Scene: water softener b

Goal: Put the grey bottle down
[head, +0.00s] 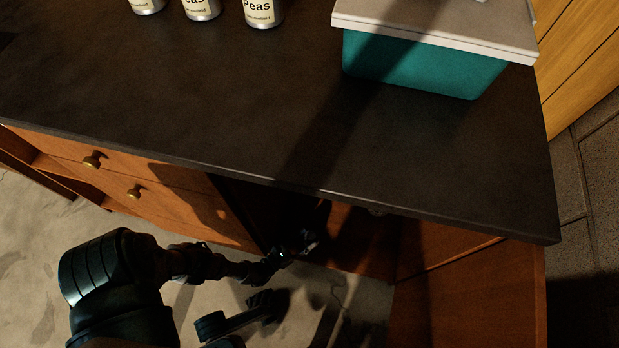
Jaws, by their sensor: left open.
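My left gripper (305,243) reaches in from the lower left to the opening of the cabinet under the counter. It is open, but its fingertips are small and dark in the shadow. I cannot make out the grey bottle clearly. The cabinet inside (355,240) is mostly dark and partly hidden by the counter top. My right gripper is not in view.
The dark counter top (250,110) overhangs the cabinet. Several cans (263,10) and a teal box with a white lid (425,65) stand at its back. Drawers with brass knobs (134,191) are left of the opening; a wooden panel (465,290) is right of it.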

